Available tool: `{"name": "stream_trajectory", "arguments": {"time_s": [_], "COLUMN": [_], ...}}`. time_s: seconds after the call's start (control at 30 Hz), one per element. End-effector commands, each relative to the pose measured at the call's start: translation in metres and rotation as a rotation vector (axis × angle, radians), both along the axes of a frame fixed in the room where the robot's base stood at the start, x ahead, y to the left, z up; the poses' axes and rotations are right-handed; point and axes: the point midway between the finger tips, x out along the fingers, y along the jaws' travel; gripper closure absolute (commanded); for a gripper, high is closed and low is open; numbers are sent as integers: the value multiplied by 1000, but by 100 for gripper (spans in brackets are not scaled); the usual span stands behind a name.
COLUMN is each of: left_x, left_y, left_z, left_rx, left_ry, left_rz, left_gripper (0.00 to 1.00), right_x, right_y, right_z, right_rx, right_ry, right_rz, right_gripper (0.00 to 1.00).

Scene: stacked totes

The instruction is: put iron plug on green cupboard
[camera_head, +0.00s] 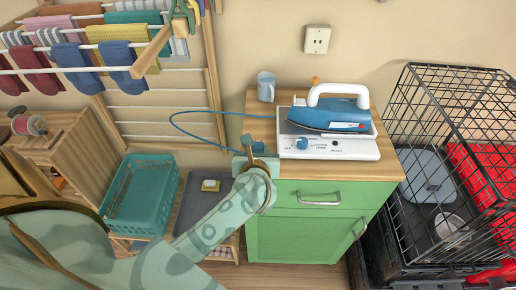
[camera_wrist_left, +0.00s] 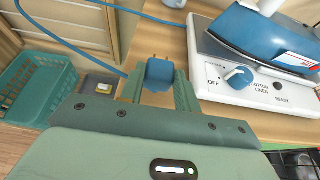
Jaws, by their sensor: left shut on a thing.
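The blue iron plug (camera_wrist_left: 159,75) is between the fingers of my left gripper (camera_wrist_left: 160,90), its metal prongs pointing away from the gripper. In the head view, my left gripper (camera_head: 256,158) is at the left edge of the top of the green cupboard (camera_head: 297,243), and the plug is small there and partly hidden. The cupboard has a wooden top (camera_head: 411,176). The blue iron (camera_head: 333,115) with a white handle rests on a white base (camera_head: 330,148) on this top. A blue cord (camera_head: 190,134) loops out to the left. My right gripper is not in view.
A teal basket (camera_head: 140,197) is at left, below a sock rack (camera_head: 160,142). A black wire crate (camera_head: 448,100) stands at right. A wall socket (camera_head: 317,39) is above.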

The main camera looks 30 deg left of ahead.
Motion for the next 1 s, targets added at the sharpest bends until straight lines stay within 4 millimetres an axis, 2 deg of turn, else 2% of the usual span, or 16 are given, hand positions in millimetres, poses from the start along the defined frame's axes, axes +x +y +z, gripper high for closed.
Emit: {"name": "stream_trajectory", "arguments": {"time_s": [0.33, 0.37, 0.4, 0.43, 0.77, 0.87, 1.0], "left_x": [0, 0, 0, 0, -3, -12, -37], "left_y": [0, 0, 0, 0, -2, -8, -23], "left_z": [-2, -2, -2, -2, -1, 6, 21], "left_rx": [1, 1, 0, -1, -2, -3, -4], "left_ry": [-1, -1, 0, 0, 0, 0, 0], "left_rz": [0, 0, 0, 0, -1, -1, -1], "left_gripper": [95, 60, 49, 43, 43, 43, 43], "right_x": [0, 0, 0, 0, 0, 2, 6], "right_y": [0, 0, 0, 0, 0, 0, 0], "right_z": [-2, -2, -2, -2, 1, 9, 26], "right_rx": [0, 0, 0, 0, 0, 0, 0], "right_ry": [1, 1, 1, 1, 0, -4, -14], "right_rz": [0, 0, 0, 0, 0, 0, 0], "right_gripper": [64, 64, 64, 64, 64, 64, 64]}}
